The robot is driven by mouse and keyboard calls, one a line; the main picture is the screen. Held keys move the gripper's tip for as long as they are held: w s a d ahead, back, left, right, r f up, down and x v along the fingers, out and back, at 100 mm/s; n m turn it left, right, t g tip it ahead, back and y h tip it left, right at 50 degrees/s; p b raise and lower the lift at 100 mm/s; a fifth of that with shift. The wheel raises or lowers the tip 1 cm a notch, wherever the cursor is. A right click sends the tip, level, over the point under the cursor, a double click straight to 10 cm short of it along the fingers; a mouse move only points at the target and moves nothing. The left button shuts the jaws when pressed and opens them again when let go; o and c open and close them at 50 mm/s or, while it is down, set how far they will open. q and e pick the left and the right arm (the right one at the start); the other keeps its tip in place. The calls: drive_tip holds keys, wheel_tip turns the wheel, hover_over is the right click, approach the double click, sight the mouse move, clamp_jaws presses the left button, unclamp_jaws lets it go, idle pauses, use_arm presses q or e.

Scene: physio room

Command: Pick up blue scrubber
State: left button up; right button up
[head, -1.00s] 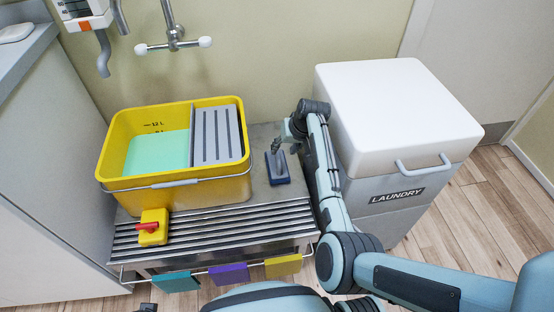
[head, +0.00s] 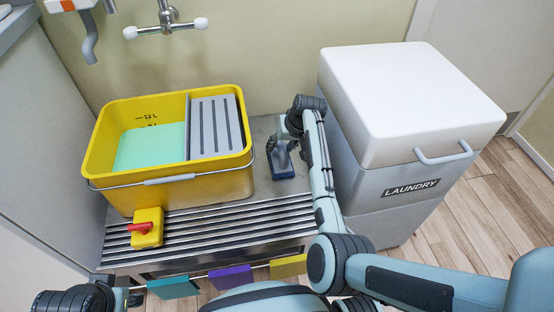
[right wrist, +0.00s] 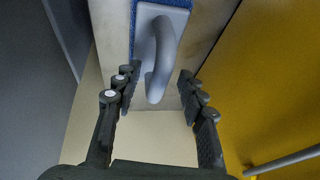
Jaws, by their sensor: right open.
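The blue scrubber (head: 283,172) lies on the metal bench, right of the yellow bucket. It has a blue base and a grey handle. My right gripper (head: 283,146) is over its far end and hides part of it. In the right wrist view the scrubber's grey handle (right wrist: 160,48) shows between the open fingers of my right gripper (right wrist: 157,98). I see no finger closed on it. Dark parts of my left arm and gripper (head: 134,299) show at the bottom left edge; its fingers are not clear.
The yellow bucket (head: 215,185) with green liquid stands left of the scrubber. A yellow block with a red handle (head: 147,230) sits on the slatted bench (head: 225,222). The white-lidded laundry bin (head: 410,110) stands close on the right. Coloured cloths (head: 230,278) hang at the front.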

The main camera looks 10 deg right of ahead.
use_arm(q)
drive_tip(key=shift+s+a+r+b, duration=0.1)
drive_tip(key=shift+s+r+b, duration=0.1)
drive_tip(key=shift+r, duration=0.6)
drive_tip(key=shift+s+a+r+b, duration=0.1)
drive_tip(key=shift+s+r+b, duration=0.05)
drive_tip(key=shift+r, duration=0.6)
use_arm(e)
drive_tip(key=shift+w+f, duration=0.2)
drive_tip(key=shift+f, duration=0.3)
drive_tip(key=shift+c, duration=0.2)
clamp_jaws()
